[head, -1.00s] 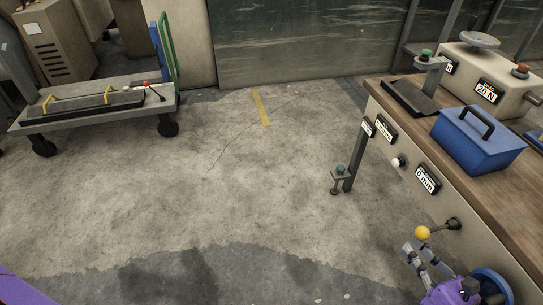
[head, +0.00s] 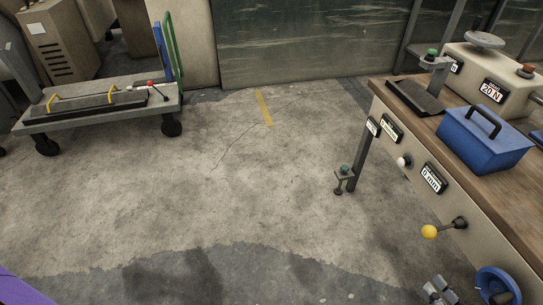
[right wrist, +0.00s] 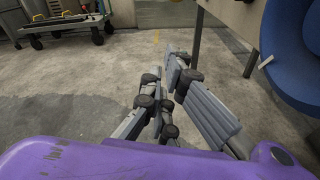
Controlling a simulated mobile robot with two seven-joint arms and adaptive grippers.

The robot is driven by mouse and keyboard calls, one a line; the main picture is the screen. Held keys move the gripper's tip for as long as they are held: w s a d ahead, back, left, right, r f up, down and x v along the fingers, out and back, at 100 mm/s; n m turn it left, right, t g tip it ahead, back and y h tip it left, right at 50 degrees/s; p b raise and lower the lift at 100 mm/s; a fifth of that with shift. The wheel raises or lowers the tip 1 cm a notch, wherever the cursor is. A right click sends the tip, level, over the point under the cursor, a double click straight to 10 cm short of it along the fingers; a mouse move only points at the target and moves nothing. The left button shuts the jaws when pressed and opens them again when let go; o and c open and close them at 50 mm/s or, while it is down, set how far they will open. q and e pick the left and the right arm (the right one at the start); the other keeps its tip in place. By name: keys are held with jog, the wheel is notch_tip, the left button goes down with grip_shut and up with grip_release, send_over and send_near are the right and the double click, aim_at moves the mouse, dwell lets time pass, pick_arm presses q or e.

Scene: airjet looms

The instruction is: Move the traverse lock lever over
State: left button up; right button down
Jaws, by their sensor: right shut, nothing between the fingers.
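A lever with a yellow ball knob (head: 429,231) sticks out to the left from a dark pivot (head: 460,223) on the bench's front panel, below the "0 mm" display. I take it for the traverse lock lever; no label on it can be read. My right gripper (head: 438,290) is shut and empty, below the knob and apart from it, at the bottom edge of the head view. In the right wrist view its fingers (right wrist: 168,75) are together over bare floor, and the lever is not seen. My left gripper is out of view.
A blue handwheel (head: 497,284) is close to the right of my right gripper; it also shows in the right wrist view (right wrist: 290,60). The bench (head: 522,205) carries a blue box (head: 483,140). A grey cart (head: 95,112) stands at far left. The floor between is clear.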

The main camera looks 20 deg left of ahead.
aim_at(438, 229)
jog(key=x, duration=1)
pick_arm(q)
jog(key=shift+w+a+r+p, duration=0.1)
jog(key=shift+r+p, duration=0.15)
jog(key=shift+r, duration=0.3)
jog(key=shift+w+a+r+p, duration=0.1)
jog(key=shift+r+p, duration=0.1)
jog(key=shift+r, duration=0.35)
pick_arm(e)
jog(key=r, duration=0.2)
jog(key=d+r, duration=0.1)
jog(key=shift+d+r, duration=0.15)
jog(key=shift+r, duration=0.2)
